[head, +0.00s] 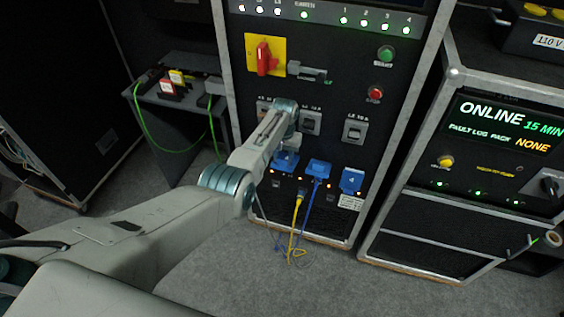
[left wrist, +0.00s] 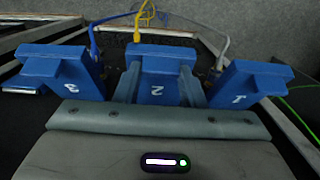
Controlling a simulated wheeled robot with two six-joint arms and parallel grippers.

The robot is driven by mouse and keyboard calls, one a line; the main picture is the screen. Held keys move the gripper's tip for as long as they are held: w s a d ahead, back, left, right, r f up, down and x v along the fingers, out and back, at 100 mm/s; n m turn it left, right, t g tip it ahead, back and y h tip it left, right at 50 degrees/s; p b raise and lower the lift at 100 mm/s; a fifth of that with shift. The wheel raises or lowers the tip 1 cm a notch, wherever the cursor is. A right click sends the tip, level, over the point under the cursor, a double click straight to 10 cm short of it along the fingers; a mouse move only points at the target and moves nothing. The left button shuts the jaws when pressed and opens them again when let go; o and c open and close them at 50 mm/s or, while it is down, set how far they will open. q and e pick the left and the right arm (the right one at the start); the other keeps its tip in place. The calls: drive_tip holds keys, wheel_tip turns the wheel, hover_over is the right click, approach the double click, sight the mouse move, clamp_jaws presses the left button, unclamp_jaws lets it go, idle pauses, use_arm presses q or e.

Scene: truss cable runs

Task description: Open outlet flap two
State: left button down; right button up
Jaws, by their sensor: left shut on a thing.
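Outlet flap two (left wrist: 157,82) is the blue middle flap in the left wrist view, between flap three (left wrist: 62,70) and flap one (left wrist: 248,80). In the head view, blue flap two (head: 319,168) is in the middle of the row low on the rack. My left gripper (left wrist: 160,118) is centred on flap two in the wrist view, right up against it, and shut on it. In the head view my left arm ends at the rack front, just above the flaps. My right gripper is not in view.
Yellow (head: 297,205) and blue (head: 312,192) cables hang below the flaps. Breaker switches (head: 355,130) and a red rotary handle (head: 264,57) sit above. A second rack (head: 470,140) stands right, a small table (head: 170,100) left.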

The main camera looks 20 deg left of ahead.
use_arm(q)
drive_tip(key=shift+w+r, duration=0.55)
